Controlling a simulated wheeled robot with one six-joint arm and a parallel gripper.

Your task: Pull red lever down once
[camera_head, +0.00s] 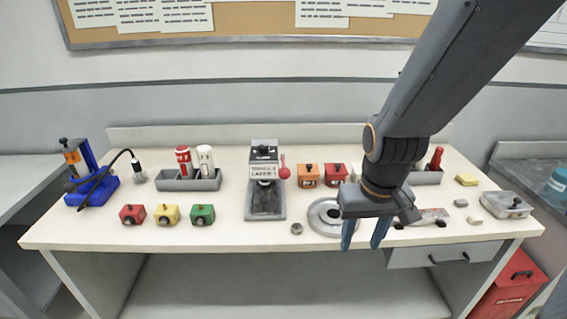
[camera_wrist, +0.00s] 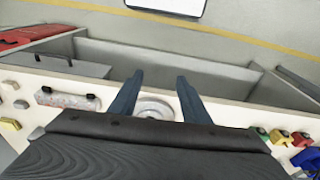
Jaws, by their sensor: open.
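The red lever (camera_head: 283,171) is a ball-topped handle on the right side of a small grey press with a white label (camera_head: 264,170), at the middle of the table in the head view. The lever's ball is about level with the press's label. My gripper (camera_head: 366,236) is to the right of the press and nearer the table's front edge. Its two blue-grey fingers are apart and point down, with nothing between them. In the wrist view my gripper (camera_wrist: 158,95) also shows open, over the table edge and the round grey plate. The lever is not clearly visible in the wrist view.
A round grey plate (camera_head: 323,217) lies beside my gripper, with a small nut (camera_head: 296,228) left of it. Orange (camera_head: 308,175) and red (camera_head: 335,175) boxes stand right of the lever. Red, yellow and green button boxes (camera_head: 167,215) sit left. Table front between press and edge is mostly clear.

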